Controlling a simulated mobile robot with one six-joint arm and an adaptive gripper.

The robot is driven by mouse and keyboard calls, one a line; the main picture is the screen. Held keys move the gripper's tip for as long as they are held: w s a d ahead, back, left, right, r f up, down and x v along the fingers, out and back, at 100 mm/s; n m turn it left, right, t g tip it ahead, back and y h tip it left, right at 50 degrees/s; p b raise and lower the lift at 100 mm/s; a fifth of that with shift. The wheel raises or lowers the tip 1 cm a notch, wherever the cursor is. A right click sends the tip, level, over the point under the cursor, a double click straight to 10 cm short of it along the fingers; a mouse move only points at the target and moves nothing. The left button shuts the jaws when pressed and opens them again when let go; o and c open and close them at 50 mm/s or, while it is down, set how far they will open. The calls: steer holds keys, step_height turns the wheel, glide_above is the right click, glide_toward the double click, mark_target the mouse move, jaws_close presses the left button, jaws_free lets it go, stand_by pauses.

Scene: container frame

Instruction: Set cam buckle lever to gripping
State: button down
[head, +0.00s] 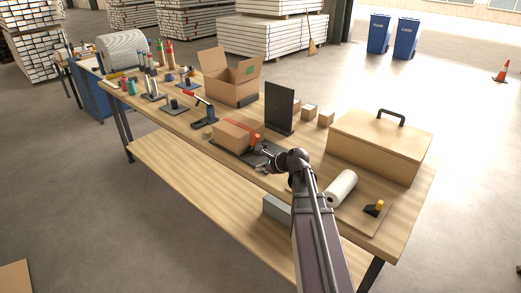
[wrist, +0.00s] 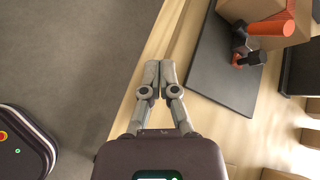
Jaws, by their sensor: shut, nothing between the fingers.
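A cardboard box (head: 237,134) with a red strap over it sits on a dark flat plate (head: 228,149) near the table's front edge. In the wrist view the plate (wrist: 222,72) lies right of my gripper, with part of the box (wrist: 255,8) at the top. The cam buckle (wrist: 240,42) shows there as a dark part with an orange-red lever-like piece (wrist: 267,28); its exact setting I cannot tell. My gripper (wrist: 152,70) is shut and empty, apart from the buckle, over the table edge. In the head view my gripper (head: 262,165) is close to the plate's right end.
An upright dark panel (head: 280,108) stands behind the box. A tan case (head: 375,145), a white roll (head: 341,188) and a small yellow-black item (head: 374,208) lie to the right. An open carton (head: 232,90) and tools stand left. Open floor (wrist: 60,60) lies beside the table.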

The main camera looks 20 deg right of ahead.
steer(key=w+d+m+t+h+b, duration=0.1)
steer(key=w+d+m+t+b, duration=0.2)
steer(key=d+m, duration=0.6)
steer(key=shift+w+d+r+m+t, duration=0.35)
steer(key=shift+d+r+t, duration=0.1)
steer(key=shift+d+t, duration=0.2)
steer(key=shift+w, duration=0.15)
steer(key=b, duration=0.4)
glide_toward(255, 144)
steer(key=w+f, duration=0.2)
steer(key=f, duration=0.1)
steer(key=shift+w+a+f, duration=0.3)
steer(key=shift+a+f, duration=0.05)
steer(key=shift+a, duration=0.05)
steer(key=shift+w+a+r+p, duration=0.15)
steer(key=shift+w+r+p, duration=0.3)
steer(key=shift+w, duration=0.15)
steer(key=shift+w+a+r+p, duration=0.2)
steer(key=shift+w+r+p, duration=0.25)
steer(key=shift+w, duration=0.1)
steer(key=shift+w+a+r, duration=0.1)
steer(key=shift+w, duration=0.35)
steer(key=shift+d+r+g+p, duration=0.15)
steer(key=shift+d+g+p, duration=0.1)
steer(key=shift+p, duration=0.25)
